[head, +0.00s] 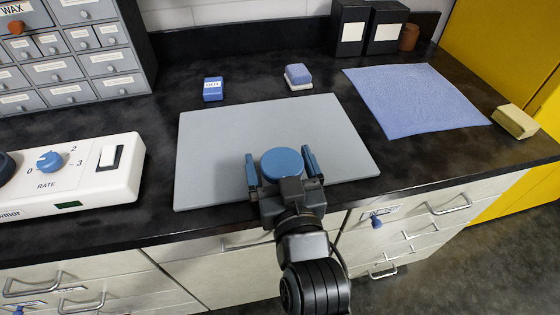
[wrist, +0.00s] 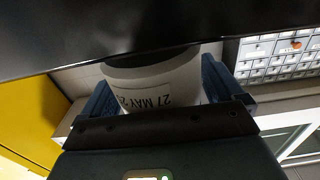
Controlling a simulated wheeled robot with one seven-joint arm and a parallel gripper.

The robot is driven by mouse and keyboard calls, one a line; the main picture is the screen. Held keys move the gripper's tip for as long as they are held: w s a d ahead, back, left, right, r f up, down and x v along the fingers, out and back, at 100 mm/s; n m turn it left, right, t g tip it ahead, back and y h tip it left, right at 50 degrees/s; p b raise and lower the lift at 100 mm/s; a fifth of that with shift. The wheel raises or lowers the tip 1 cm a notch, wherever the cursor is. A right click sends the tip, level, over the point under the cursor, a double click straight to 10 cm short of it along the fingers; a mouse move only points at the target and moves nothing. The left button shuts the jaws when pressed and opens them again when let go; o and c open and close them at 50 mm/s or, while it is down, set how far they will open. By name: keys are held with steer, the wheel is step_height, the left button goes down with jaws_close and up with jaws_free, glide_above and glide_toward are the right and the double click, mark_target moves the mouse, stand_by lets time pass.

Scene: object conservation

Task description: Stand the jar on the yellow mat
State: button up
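The jar shows its round blue lid (head: 283,163) in the head view, over the front of the grey board. In the wrist view its body (wrist: 160,88) has a white label with upside-down dark print reading "27 MAY 2…". My gripper (head: 281,165) has one finger on each side of the jar. Whether both fingers touch it is unclear; a thin gap seems to show beside the lid at left. Whether the jar stands on the board or hangs just above it is hidden. No yellow mat shows; a blue cloth mat (head: 408,112) lies at the right.
The grey board (head: 225,140) covers the counter's middle. A blue box (head: 213,89) and a blue-and-white block (head: 298,76) stand behind it. A pale yellow block (head: 515,121) is at far right. A white RATE device (head: 110,185) is at left. The blue mat looks empty.

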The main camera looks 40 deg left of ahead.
steer(key=shift+o, duration=0.3)
steer(key=shift+r, duration=0.2)
steer(key=shift+s+d+f, duration=0.1)
steer(key=shift+s+d, duration=0.1)
steer(key=shift+d, duration=0.05)
steer(key=b+v, duration=0.1)
steer(key=v, duration=1)
steer(key=shift+s, duration=0.2)
steer(key=shift+d, duration=0.15)
